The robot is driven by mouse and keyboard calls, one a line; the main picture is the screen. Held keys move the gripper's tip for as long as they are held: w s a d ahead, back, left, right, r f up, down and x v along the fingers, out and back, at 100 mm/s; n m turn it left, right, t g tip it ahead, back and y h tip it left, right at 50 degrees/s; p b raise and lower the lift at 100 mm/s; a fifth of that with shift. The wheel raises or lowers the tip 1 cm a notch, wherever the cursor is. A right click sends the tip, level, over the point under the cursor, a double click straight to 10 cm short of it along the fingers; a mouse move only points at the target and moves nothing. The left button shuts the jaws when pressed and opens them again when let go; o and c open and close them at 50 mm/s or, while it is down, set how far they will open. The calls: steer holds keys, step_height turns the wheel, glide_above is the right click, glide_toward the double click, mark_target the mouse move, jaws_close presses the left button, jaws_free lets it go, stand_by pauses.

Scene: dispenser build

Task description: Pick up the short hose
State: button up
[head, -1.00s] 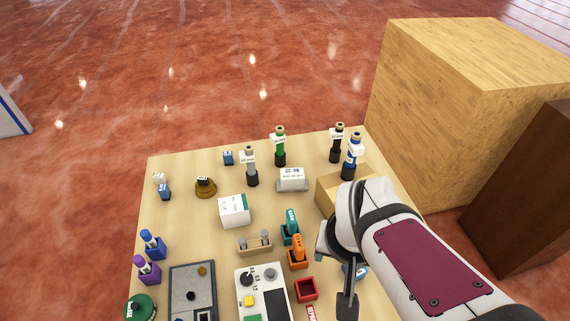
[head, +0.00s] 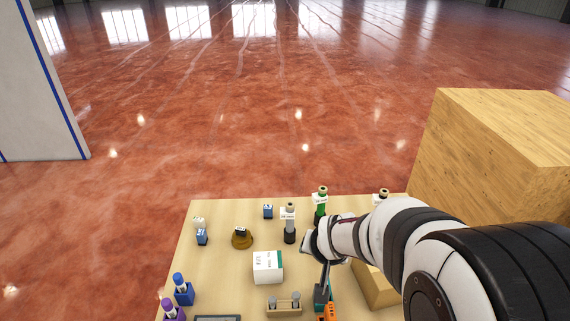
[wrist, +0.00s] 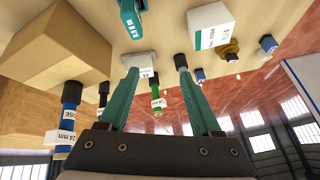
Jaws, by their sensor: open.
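Several upright hose-like cylinders with white labels stand at the back of the table: a grey one (head: 290,222), a green one (head: 320,204) and a black one (head: 383,196). A blue one (wrist: 69,118) labelled as a 24 mm hose shows in the wrist view. I cannot tell which is the short hose. My gripper (wrist: 160,72) is open and empty, with teal fingers. In the wrist view the green cylinder (wrist: 157,100) appears between the fingers, farther off, and the grey one (wrist: 182,64) by the right fingertip.
A cardboard box (wrist: 60,45) stands to the right in the head view. A teal tool (wrist: 131,18), a white carton (head: 267,267), a brown dome (head: 242,238) and blue blocks (head: 268,211) stand around. A large wooden block (head: 500,135) is beyond the right edge.

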mark_target(291, 224)
steer(key=w+a+f+n+t, duration=0.1)
steer(key=w+f+t, duration=0.1)
steer(key=w, duration=0.3)
steer(key=w+a+f+n+t+y, duration=0.1)
steer(key=w+f, duration=0.3)
steer(key=w, duration=0.1)
steer(key=w+a+f+t, duration=0.2)
steer(key=w+f, duration=0.2)
steer(key=w, duration=0.1)
steer(key=shift+n+t+y, duration=0.3)
steer(key=shift+n+y, duration=0.1)
steer(key=w+n, duration=0.1)
steer(key=w+n+t, duration=0.1)
steer(key=n, duration=0.1)
steer(key=shift+w+a+f+y, duration=0.15)
steer(key=shift+w+f+y, duration=0.2)
steer(key=shift+y, duration=0.05)
steer(key=w, duration=0.1)
steer(key=w+f, duration=0.1)
steer(key=w, duration=0.1)
steer(key=shift+w+a+f+t, duration=0.25)
steer(key=shift+w+a+t, duration=0.05)
steer(key=shift+a, duration=0.1)
steer(key=shift+w+a+f, duration=0.1)
steer(key=shift+w+f, duration=0.1)
steer(key=shift+w, duration=0.25)
steer(key=shift+c, duration=0.2)
jaws_close()
